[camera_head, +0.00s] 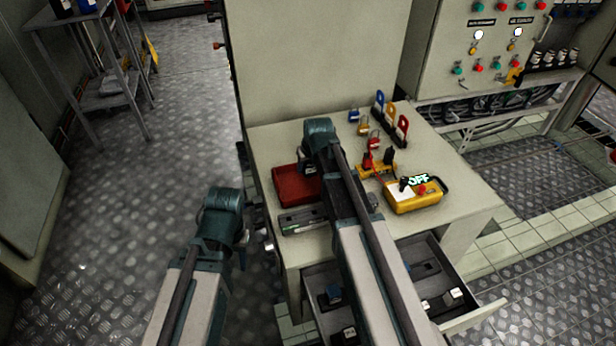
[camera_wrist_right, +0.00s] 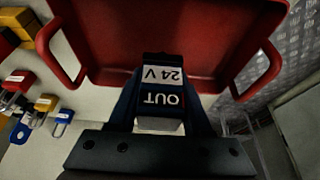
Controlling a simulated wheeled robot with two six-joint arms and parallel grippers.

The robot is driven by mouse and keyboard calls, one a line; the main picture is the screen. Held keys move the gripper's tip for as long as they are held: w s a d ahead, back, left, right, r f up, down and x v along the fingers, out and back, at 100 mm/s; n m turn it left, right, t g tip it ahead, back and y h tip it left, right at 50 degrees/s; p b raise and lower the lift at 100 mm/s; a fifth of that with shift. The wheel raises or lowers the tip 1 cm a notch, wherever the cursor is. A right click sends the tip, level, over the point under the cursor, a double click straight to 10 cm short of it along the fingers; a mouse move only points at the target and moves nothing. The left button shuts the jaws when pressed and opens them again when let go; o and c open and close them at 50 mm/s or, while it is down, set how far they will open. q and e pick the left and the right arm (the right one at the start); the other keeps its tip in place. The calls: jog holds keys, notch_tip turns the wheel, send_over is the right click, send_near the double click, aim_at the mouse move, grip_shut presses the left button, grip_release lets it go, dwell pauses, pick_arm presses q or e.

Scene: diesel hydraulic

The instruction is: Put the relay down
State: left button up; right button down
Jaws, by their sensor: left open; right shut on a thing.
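The relay (camera_wrist_right: 162,75), a dark block with a "24 V" label and a dark "OUT" label, is held between the fingers of my right gripper (camera_wrist_right: 160,100) in the right wrist view. It is at the near edge of a red tray (camera_wrist_right: 165,30) with loop handles; whether it touches the tray I cannot tell. In the head view the red tray (camera_head: 290,187) lies on the bench, and my right gripper (camera_head: 308,168) is over its upper right part, partly hidden by my arm. My left gripper (camera_head: 243,238) is open and empty, left of the bench.
On the bench (camera_head: 455,190) stand a yellow tester (camera_head: 415,200) reading OFF, a yellow holder (camera_head: 372,172) and several padlocks (camera_head: 363,129). A grey holder (camera_head: 302,221) lies below the tray. An open drawer (camera_head: 415,262) with several blocks juts out in front.

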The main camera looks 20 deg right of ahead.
aim_at(308, 182)
jog(key=shift+f+b, duration=1.25)
jog(key=shift+f, duration=0.35)
jog(key=shift+f, duration=0.1)
jog(key=shift+f, duration=0.15)
jog(key=shift+c, duration=1.6)
grip_release()
jog(key=p+v, duration=1.1)
jog(key=v, duration=0.1)
jog(key=shift+r, duration=0.3)
